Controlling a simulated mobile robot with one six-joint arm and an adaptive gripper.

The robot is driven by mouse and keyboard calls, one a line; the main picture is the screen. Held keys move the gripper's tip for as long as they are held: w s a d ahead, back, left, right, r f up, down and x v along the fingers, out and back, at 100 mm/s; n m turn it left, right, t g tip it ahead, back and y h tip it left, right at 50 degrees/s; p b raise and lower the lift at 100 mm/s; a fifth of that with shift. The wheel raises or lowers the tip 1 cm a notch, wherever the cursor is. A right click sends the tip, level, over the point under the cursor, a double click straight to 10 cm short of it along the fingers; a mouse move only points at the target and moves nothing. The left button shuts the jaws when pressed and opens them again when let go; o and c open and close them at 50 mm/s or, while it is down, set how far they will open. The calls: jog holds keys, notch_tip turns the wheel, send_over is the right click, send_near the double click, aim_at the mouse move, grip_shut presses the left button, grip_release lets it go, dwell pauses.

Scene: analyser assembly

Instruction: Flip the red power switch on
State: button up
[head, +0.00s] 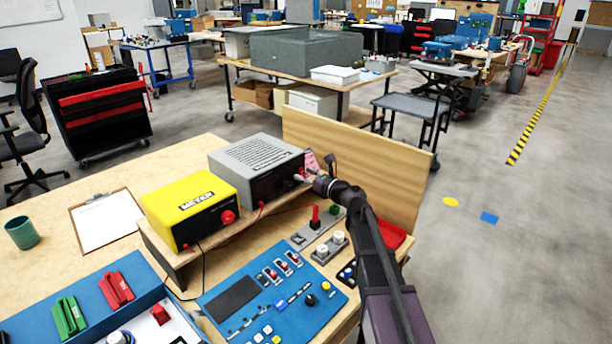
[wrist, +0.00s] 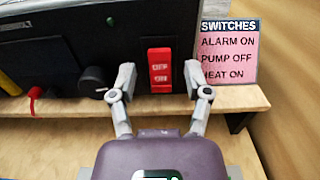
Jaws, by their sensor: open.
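The red power switch (wrist: 160,69) is on the dark front face of the grey analyser box (head: 262,165). It is a red rocker marked OFF at the top and ON at the bottom. In the wrist view it stands upright between my two fingertips. My gripper (wrist: 158,78) is open, with one finger to each side of the switch. The fingers look close to the panel, but I cannot tell whether they touch it.
A pink note (wrist: 229,55) headed SWITCHES reads ALARM ON, PUMP OFF, HEAT ON. A dark knob (wrist: 94,82) is left of the switch. The yellow meter (head: 190,208) shares the wooden shelf. A blue control panel (head: 270,300) lies below, and a wooden board (head: 350,165) stands behind.

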grip_shut()
jog(key=shift+f+b, duration=0.2)
jog(key=shift+b, duration=0.4)
jog(key=shift+f+t+y+b, duration=0.15)
jog(key=shift+t+y+b, duration=0.25)
jog(key=shift+b, duration=0.35)
jog(key=shift+t+y+b, duration=0.3)
jog(key=shift+b, duration=0.75)
jog(key=shift+t+y, duration=0.3)
